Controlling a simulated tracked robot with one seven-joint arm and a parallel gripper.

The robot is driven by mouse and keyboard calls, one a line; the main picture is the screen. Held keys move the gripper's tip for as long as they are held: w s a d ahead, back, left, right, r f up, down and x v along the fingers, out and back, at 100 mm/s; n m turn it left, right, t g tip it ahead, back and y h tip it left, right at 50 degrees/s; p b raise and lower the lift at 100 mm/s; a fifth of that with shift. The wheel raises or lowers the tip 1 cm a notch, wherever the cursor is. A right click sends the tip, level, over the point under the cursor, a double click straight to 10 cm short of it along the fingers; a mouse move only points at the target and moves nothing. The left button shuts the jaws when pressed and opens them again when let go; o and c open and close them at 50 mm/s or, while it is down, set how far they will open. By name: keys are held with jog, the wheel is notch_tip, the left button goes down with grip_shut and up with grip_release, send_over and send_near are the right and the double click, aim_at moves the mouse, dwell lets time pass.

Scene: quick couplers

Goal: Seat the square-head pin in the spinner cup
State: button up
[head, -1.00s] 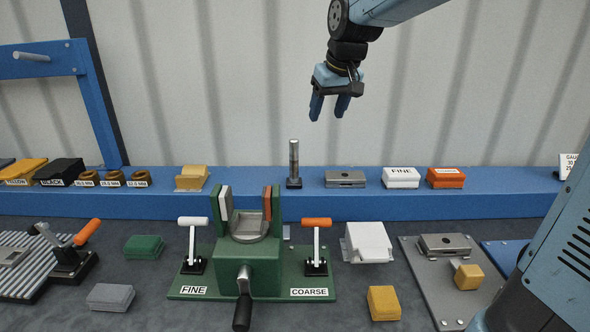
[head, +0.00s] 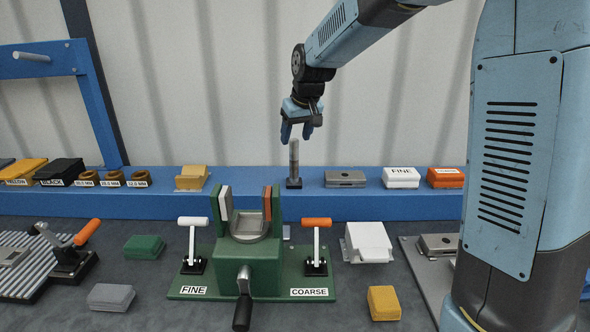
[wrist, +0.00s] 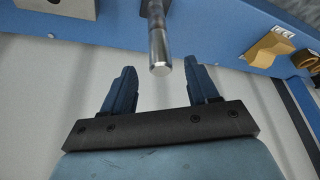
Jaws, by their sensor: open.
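The pin (head: 294,160) is a grey metal rod standing upright in a small dark base on the blue ledge. Its round end also shows in the wrist view (wrist: 159,50); a square head cannot be made out. My gripper (head: 297,136) is open and empty, fingers pointing down just above the pin's top. In the wrist view the fingers (wrist: 162,72) are apart, with the rod's end between their tips in the picture; no contact is visible. A grey cup (head: 249,226), seemingly the spinner cup, sits on the green cranked fixture (head: 248,268) between two upright pads.
White-handled FINE (head: 192,237) and orange-handled COARSE (head: 316,240) levers flank the cup. A grey metal block (head: 345,179) and a white FINE box (head: 401,178) stand right of the pin on the ledge, a yellow block (head: 191,178) left. My arm hides the right side.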

aim_at(293, 147)
jog(key=shift+x, duration=2.75)
grip_shut()
jog(key=shift+r, duration=0.1)
